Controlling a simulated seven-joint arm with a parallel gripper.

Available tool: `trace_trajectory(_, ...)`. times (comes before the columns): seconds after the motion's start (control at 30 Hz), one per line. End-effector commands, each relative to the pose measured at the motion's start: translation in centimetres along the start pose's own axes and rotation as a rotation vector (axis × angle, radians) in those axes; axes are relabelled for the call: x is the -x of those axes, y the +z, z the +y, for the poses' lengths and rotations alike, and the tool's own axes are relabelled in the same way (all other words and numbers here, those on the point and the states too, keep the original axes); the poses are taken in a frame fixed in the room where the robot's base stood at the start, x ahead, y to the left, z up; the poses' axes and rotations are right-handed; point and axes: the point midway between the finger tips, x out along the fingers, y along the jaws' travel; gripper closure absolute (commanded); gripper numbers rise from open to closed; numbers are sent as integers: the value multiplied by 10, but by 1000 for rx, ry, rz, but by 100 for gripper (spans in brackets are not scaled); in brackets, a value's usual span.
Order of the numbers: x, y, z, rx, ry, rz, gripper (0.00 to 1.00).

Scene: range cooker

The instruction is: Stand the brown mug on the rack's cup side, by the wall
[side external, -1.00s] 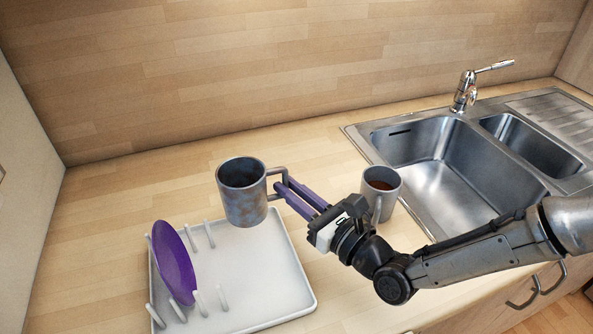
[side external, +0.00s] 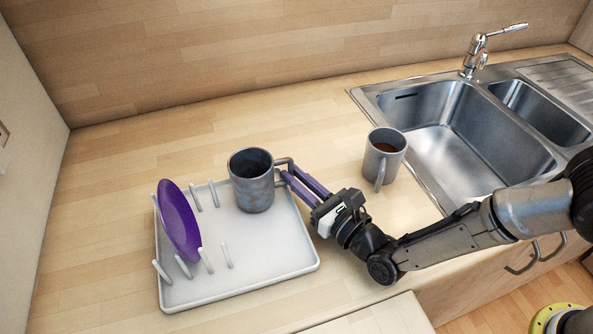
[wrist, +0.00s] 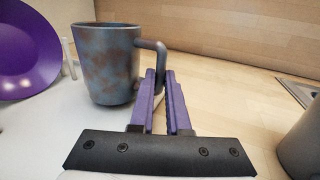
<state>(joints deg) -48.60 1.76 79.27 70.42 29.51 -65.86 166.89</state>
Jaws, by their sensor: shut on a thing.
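A mug mottled brown and blue-grey (side external: 252,180) is upright over the back right part of the white rack (side external: 240,272), on the side without pegs. I cannot tell whether its base touches the rack. My gripper (side external: 287,175) is shut on the mug's handle, at the mug's right side. In the wrist view the mug (wrist: 106,62) stands upright left of the purple fingers (wrist: 160,82), and the handle runs down between them. The inside of the mug looks dark and empty.
A purple plate (side external: 179,221) stands between the white pegs on the rack's left side. A grey mug with brown liquid (side external: 386,158) stands on the counter to the right, near the steel sink (side external: 440,130). The wooden wall (side external: 250,50) is behind, with bare counter before it.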

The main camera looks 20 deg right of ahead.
Motion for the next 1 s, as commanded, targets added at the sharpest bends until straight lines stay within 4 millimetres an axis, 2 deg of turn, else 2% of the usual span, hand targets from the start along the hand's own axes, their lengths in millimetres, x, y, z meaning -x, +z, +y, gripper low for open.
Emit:
trace_trajectory(0.37, -1, 2, 0, -3, 0, -6, 100)
trace_trajectory(0.97, 0, -8, 0, -3, 0, -6, 100)
trace_trajectory(1.0, -1, -8, 0, -3, 0, -6, 80)
